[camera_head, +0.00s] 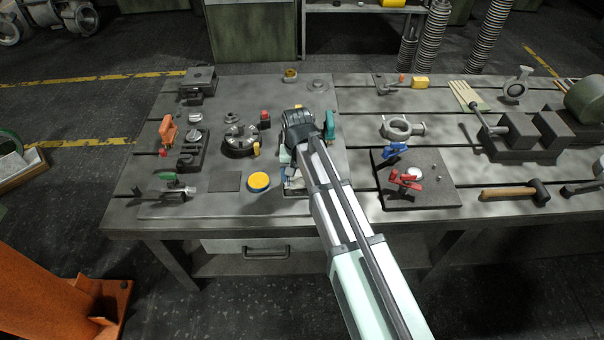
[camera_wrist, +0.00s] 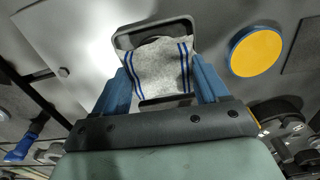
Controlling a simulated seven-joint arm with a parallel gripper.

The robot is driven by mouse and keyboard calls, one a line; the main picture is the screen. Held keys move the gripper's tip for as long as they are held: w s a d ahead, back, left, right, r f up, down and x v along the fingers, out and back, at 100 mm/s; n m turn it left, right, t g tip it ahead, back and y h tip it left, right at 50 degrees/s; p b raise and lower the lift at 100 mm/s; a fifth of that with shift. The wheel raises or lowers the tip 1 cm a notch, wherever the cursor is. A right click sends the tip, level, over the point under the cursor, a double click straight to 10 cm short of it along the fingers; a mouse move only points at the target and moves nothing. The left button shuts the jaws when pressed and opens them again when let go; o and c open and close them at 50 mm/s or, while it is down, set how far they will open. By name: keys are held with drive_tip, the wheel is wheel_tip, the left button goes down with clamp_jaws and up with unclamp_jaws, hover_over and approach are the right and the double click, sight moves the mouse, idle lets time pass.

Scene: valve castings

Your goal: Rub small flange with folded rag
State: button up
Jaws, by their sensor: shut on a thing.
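My gripper (camera_wrist: 163,72) is shut on the folded rag (camera_wrist: 163,68), a pale grey cloth with blue stripes, seen between the blue fingers in the wrist view. A dark frame shape surrounds the rag there. In the head view my arm reaches over the metal bench plate, and its dark wrist hides the fingertips and most of what is under them. I cannot tell for sure which part is the small flange. One flat round grey part (camera_head: 319,86) lies behind the wrist, and a small grey ring (camera_head: 232,118) lies left of it. Contact below the rag cannot be seen.
A yellow disc (camera_head: 258,182) lies close left of my gripper, also in the wrist view (camera_wrist: 256,51). A dark round chuck (camera_head: 239,142) stands left. A plate with red and blue clamps (camera_head: 414,180) is right, with a hammer (camera_head: 516,193) beyond. The front-left plate is partly clear.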

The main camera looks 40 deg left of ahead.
drive_tip(key=shift+s+a, duration=0.65)
drive_tip(key=shift+w+d, duration=1.4)
drive_tip(key=shift+d, duration=0.05)
drive_tip(key=shift+w+r, duration=0.1)
drive_tip(key=shift+r, duration=3.95)
drive_tip(key=shift+n, duration=0.3)
drive_tip(key=w+d+f+m, duration=0.15)
drive_tip(key=w+d, duration=0.25)
drive_tip(key=d, duration=0.6)
drive_tip(key=w+d+f+m, duration=0.15)
drive_tip(key=w+d, duration=0.35)
drive_tip(key=d, duration=0.6)
drive_tip(key=w+d+f, duration=0.2)
drive_tip(key=w+d, duration=0.2)
drive_tip(key=d, duration=0.6)
drive_tip(key=w+d+f+m, duration=0.1)
drive_tip(key=d+m, duration=0.2)
drive_tip(key=d, duration=1.1)
drive_tip(key=w+d+f+m, duration=0.1)
drive_tip(key=w+d+m, duration=0.1)
drive_tip(key=d, duration=1.3)
drive_tip(key=shift+w+f+m, duration=0.25)
drive_tip(key=shift+f+m, duration=0.05)
drive_tip(key=shift+m, duration=0.2)
